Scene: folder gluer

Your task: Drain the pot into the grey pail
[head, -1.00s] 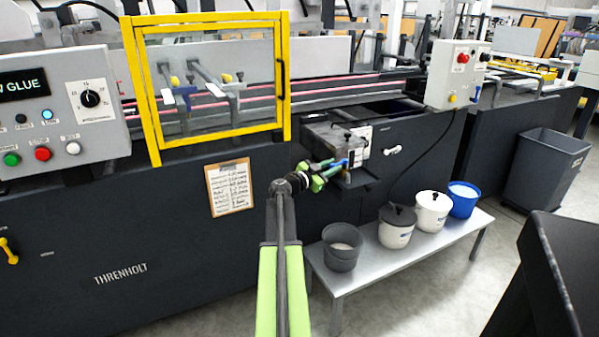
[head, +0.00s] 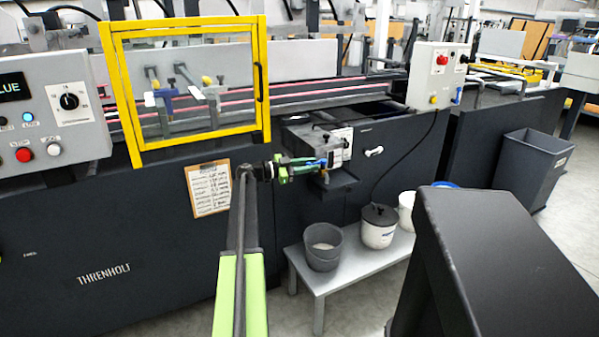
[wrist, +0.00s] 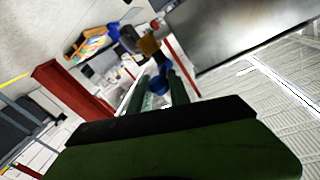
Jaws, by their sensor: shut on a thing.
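The pot (head: 303,134) is a grey metal box with a white label, fixed to the front of the dark machine. A small blue handle (head: 329,161) shows low on its front. My gripper (head: 313,165) is at this handle and shut on it. In the wrist view the blue handle (wrist: 158,82) shows at the ends of the green fingers (wrist: 165,95). The fingers partly hide it. The grey pail (head: 323,258) stands upright on the low bench, below the pot, with something pale inside.
A lidded white pail (head: 378,232), another white pail (head: 406,212) and a blue pail (head: 446,185) stand along the bench (head: 345,275). A large dark block (head: 500,250) close at lower right hides part of them. A yellow-framed guard (head: 190,145) is left of the pot.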

